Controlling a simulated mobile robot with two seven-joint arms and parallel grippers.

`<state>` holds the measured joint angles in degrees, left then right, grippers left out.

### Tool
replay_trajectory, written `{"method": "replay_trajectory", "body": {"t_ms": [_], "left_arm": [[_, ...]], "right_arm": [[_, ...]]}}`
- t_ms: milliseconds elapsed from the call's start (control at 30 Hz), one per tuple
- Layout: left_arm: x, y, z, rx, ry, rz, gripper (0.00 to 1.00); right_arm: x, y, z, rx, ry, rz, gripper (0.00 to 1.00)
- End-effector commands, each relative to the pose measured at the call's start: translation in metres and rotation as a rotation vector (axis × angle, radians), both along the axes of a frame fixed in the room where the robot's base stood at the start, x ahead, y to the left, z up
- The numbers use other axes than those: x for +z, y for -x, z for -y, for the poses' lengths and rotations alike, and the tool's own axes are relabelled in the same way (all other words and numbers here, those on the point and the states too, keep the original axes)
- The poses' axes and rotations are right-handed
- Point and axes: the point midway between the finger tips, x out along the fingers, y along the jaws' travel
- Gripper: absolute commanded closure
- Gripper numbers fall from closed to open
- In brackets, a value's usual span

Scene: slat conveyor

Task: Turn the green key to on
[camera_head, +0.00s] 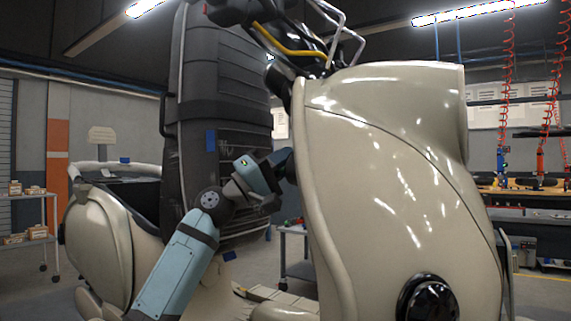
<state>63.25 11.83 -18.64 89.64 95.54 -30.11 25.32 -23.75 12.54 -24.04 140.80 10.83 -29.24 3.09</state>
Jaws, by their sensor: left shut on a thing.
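A cream scooter (390,150) fills the middle and right, its tall front shield towards the right. My left arm comes up from the bottom left, and my left gripper (284,162) reaches to the inner edge of the front shield. Its fingertips are mostly hidden behind that edge. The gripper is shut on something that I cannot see. The green key does not show; the shield hides that area. My right gripper is not in view.
A tall dark slatted seat or case (225,80) stands close behind my left gripper. Handlebar tubes and a yellow cable (285,42) are above it. A shelf trolley (30,225) stands at the left, and a workbench (530,205) at the right.

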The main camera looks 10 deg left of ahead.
Motion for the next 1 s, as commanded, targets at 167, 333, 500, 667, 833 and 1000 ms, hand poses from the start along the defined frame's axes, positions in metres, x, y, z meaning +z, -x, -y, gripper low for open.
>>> {"method": "replay_trajectory", "body": {"t_ms": [167,333,500,667,833,1000], "left_arm": [[-0.003,0.000,-0.001,-0.003,0.014,0.027,1.00],[0.001,0.000,-0.001,-0.004,0.018,0.041,0.74],[0.001,0.000,-0.001,-0.004,0.017,0.041,0.60],[0.000,0.000,-0.001,-0.004,0.017,0.041,0.60],[0.000,0.000,-0.001,-0.004,0.017,0.040,0.60],[-0.015,0.009,-0.022,-0.001,0.018,0.037,0.60]], "right_arm": [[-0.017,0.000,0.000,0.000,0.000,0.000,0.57],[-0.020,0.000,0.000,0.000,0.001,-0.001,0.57],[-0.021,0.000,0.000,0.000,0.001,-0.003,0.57],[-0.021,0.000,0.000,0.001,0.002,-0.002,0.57],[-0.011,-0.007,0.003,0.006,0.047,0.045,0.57],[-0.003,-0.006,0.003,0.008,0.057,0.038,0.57]]}}
